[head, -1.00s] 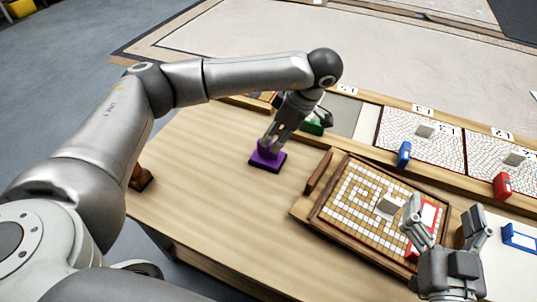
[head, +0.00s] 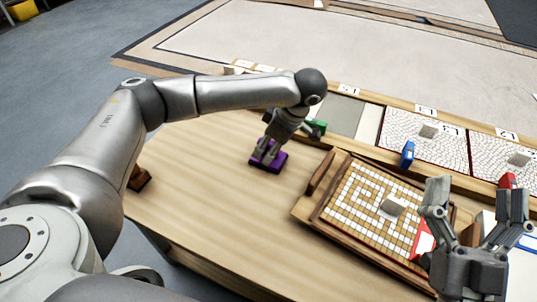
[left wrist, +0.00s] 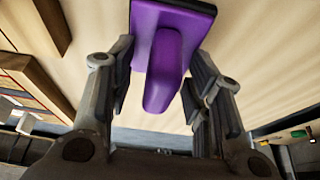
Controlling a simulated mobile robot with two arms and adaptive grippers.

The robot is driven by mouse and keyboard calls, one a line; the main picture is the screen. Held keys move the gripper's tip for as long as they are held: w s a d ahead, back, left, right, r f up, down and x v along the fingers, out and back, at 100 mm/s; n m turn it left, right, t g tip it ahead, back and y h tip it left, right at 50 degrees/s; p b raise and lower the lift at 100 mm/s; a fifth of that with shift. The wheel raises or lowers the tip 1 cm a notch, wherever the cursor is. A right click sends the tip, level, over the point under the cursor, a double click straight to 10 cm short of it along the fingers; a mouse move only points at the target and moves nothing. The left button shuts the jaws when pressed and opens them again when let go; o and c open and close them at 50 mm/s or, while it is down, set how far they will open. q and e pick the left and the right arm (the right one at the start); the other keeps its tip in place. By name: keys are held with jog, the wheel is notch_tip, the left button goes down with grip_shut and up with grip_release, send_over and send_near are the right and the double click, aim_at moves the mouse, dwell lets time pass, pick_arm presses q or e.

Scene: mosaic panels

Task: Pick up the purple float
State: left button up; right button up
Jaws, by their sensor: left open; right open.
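The purple float (head: 279,167) lies flat on the wooden table, left of the mosaic tray in the head view. In the left wrist view the purple float (left wrist: 167,60) shows its base plate and its raised handle. My left gripper (head: 266,160) is lowered over the float. In the left wrist view my left gripper (left wrist: 158,92) is open, with one finger on each side of the handle. Gaps show between the fingers and the handle. My right gripper (head: 476,205) is open and empty at the lower right, in front of the mosaic tray.
A wooden tray with a mosaic panel (head: 345,215) stands right of the float, with a grey block on it. A green float (head: 319,127), a blue float (head: 408,154) and a red float (head: 507,181) line the back row of panels. Bare table (head: 215,205) lies in front.

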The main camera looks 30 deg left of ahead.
pick_arm(q)
grip_shut()
jog(key=shift+r, duration=0.15)
jog(key=shift+r, duration=0.15)
notch_tip(320, 180, up, 8)
jog(key=p, duration=0.2)
jog(key=shift+r+p, duration=0.25)
jog(key=shift+p, duration=0.1)
jog(key=shift+r, duration=0.5)
pick_arm(e)
notch_tip(320, 180, down, 12)
jog(key=w+d+g+h, duration=0.1)
jog(key=w+g+h, duration=0.1)
jog(key=g, duration=0.5)
jog(key=shift+h, duration=0.3)
jog(key=shift+d, duration=0.1)
